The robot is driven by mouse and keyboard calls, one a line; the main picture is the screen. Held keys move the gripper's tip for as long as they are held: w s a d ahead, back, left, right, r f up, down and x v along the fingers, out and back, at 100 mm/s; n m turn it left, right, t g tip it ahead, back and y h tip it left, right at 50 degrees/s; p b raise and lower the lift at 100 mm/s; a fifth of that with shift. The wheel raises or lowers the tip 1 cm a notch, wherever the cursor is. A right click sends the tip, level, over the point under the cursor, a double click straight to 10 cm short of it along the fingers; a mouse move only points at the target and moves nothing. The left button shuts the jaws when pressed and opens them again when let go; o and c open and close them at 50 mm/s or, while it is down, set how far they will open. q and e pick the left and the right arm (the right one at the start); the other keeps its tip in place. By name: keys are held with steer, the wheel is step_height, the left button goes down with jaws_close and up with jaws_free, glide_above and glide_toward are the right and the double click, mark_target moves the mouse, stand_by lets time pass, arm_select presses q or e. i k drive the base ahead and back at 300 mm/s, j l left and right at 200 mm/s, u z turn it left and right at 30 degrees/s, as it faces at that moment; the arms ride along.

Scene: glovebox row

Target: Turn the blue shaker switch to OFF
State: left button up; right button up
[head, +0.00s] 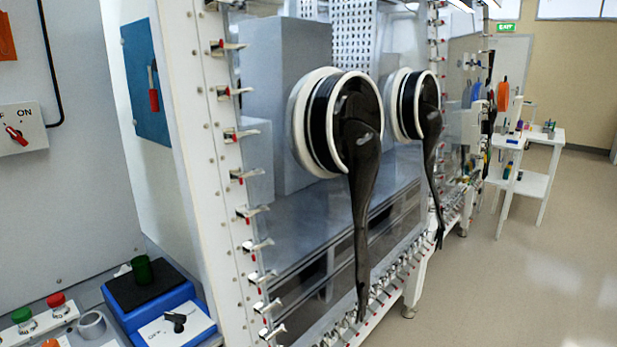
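The blue shaker (128,317) stands at the lower left of the head view, on the bench beside the glovebox frame. Its black top plate (125,294) carries a dark green cylinder (142,270). On its sloped white front panel (200,322) is a black switch knob (177,320). Small dark lettering, seemingly OFF, shows at the panel's left. Any lettering at the right is too small to read, and I cannot tell which position the knob is at. Neither of my grippers is in view.
A grey cabinet with a red ON switch (16,136) is at the left. Green (21,314) and red (55,299) buttons and a grey ring (91,324) sit left of the shaker. The glovebox frame (195,150) with protruding clamps rises close on its right.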

mark_target(172, 317)
steer(key=u, duration=0.8)
